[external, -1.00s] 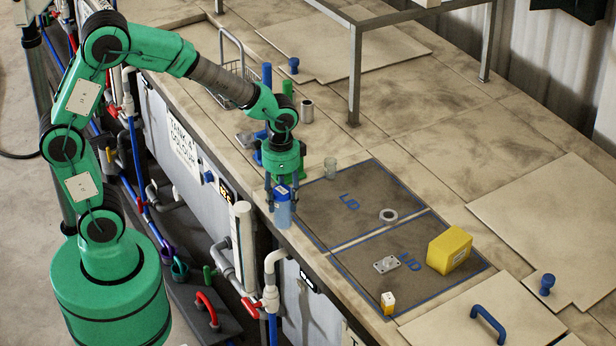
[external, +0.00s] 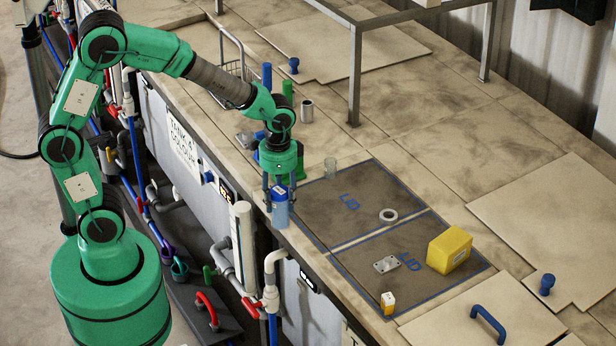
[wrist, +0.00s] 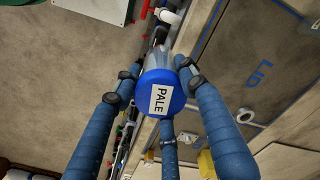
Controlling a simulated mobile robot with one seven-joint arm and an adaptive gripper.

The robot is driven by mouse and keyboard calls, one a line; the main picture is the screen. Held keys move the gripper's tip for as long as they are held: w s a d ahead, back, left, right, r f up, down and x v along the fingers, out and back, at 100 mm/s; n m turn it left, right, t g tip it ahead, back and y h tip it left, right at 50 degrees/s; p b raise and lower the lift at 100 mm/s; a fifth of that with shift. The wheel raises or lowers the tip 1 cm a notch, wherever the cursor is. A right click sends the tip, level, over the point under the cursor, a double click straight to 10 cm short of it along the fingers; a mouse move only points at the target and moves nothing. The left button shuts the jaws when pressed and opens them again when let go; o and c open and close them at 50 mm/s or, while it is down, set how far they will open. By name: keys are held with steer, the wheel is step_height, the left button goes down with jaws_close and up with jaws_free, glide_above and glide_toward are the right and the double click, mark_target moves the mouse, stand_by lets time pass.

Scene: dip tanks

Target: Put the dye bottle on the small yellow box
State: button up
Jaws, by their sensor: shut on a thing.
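The dye bottle (external: 280,212), blue with a pale label, is held upright by my gripper (external: 280,192) at the front edge of the tank top. In the wrist view its round blue cap (wrist: 177,103) reads PALE, and my gripper's fingers (wrist: 158,88) are shut around the bottle. The small yellow box (external: 388,304) has a white upper part and stands at the near corner of the lower LID panel, to the right of and nearer than the bottle. Whether the bottle's base touches anything is hard to tell.
A larger yellow box (external: 449,249) stands on the lower LID panel. A grey metal plate (external: 386,264) and a tape ring (external: 388,215) lie nearby. A clear glass (external: 330,168) stands close to my gripper. A blue handle (external: 488,324) rises from a cover. The upper LID panel is mostly clear.

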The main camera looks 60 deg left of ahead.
steer(key=w+d+r+n+p, duration=0.2)
steer(key=w+d+r+n, duration=0.1)
steer(key=w+d, duration=0.6)
steer(key=w+d+r+n+p, duration=0.2)
steer(key=w+d+r, duration=0.3)
steer(key=d, duration=1.2)
steer(key=w+n, duration=0.1)
steer(key=w, duration=0.3)
steer(key=shift+w+r+n, duration=0.15)
steer(key=shift+r+n, duration=0.05)
steer(key=shift+n, duration=0.2)
steer(key=shift+w, duration=0.15)
steer(key=w+d+p, duration=0.1)
steer(key=w+d, duration=0.2)
steer(key=w, duration=0.4)
steer(key=w+d+f+p, duration=0.1)
steer(key=w+d+p, duration=0.1)
steer(key=w+d, duration=0.2)
steer(key=shift+w+d+f, duration=0.2)
steer(key=shift+w+f, duration=0.05)
steer(key=shift+w, duration=1.2)
steer(key=shift+f+p, duration=0.3)
steer(key=shift+f, duration=1.45)
steer(key=shift+f, duration=0.15)
steer(key=o, duration=1.3)
steer(key=shift+o, duration=0.2)
